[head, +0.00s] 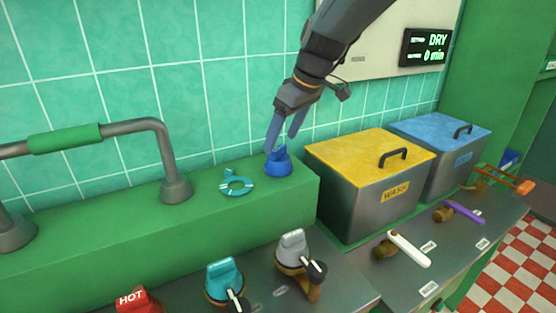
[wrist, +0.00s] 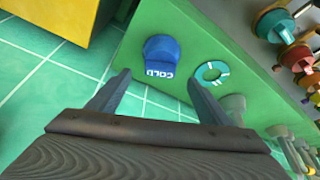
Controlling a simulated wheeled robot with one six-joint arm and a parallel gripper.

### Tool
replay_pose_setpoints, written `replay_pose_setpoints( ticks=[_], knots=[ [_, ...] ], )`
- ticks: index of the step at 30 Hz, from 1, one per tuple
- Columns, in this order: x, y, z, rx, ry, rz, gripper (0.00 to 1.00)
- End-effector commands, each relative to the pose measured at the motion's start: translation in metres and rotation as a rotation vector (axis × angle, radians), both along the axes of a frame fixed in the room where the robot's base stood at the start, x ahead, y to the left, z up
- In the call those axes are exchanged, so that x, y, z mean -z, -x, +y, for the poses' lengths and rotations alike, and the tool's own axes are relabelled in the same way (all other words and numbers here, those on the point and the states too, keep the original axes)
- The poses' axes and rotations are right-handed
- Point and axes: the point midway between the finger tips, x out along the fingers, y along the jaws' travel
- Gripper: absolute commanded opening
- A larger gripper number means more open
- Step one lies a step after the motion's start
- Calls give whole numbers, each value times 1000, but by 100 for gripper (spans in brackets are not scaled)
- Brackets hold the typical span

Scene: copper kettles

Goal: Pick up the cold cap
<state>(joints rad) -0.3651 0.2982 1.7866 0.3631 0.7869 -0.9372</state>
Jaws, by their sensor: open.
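The cold cap (head: 278,164) is a blue knob-like cap on the green ledge (head: 120,228) near the ledge's right end. In the wrist view the cap (wrist: 162,54) shows the word COLD, upside down. My gripper (head: 281,142) comes down from above with its fingers just over the cap in the head view. In the wrist view my gripper (wrist: 157,85) is open, and the cap lies ahead, between the lines of the two fingers. I see nothing between the fingers, and contact with the cap is not clear.
A teal ring (head: 237,186) lies on the ledge left of the cap. A grey pipe with a green grip (head: 66,138) stands farther left. The yellow-lidded WASH box (head: 370,190) is close on the right, with a blue-lidded box (head: 440,150) beyond. Valves line the counter in front.

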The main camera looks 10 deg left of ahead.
Motion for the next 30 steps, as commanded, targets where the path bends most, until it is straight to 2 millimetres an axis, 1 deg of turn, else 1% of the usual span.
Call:
replay_pose_setpoints(
  ticks=[9,13,19,20,24,26,27,30],
  knots=[
    [40,-6,12,-2,1,2,72],
    [47,-7,15,-3,2,1,72],
    [48,-7,15,-3,1,0,72],
    [48,-7,15,-3,1,0,69],
    [47,-7,15,-3,1,0,45],
    [47,-7,15,-3,1,-1,35],
    [47,-7,15,-3,1,-1,32],
    [47,-7,15,-3,1,-1,32]
  ],
)
